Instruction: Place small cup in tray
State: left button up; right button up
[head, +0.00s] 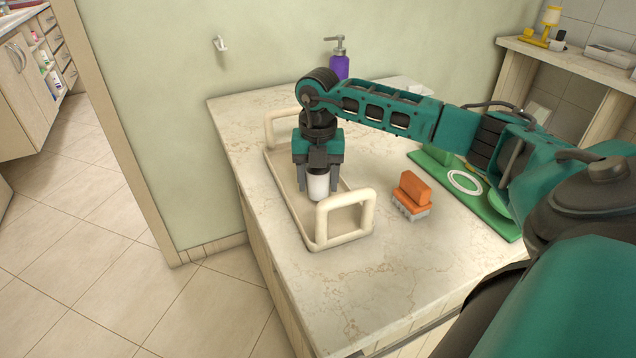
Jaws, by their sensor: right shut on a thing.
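The small white cup (318,186) is between the fingers of my right gripper (318,172), which is shut on it. The cup is upright and in front of the tray floor in the head view; I cannot tell whether its base touches the tray. The tray (302,231) is beige with a raised handle at each end and lies on the left part of the counter. My right gripper points down over the tray, and its wrist hides part of the far handle. My left gripper is not in view.
An orange brush (411,196) stands right of the tray. A green board (500,222) with a white ring (465,182) lies further right, partly behind my right arm. A purple soap bottle (339,66) stands at the back. The counter (345,290) is clear in front.

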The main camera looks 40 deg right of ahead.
jog(key=shift+f, duration=0.5)
jog(key=shift+f, duration=0.15)
jog(key=o, duration=1.1)
jog(key=shift+c, duration=0.2)
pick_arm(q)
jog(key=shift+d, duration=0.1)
pick_arm(e)
jog(key=shift+r, duration=0.6)
pick_arm(q)
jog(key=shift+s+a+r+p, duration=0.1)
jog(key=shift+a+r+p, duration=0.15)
jog(key=shift+p, duration=0.45)
pick_arm(e)
notch_tip(320, 180, up, 11)
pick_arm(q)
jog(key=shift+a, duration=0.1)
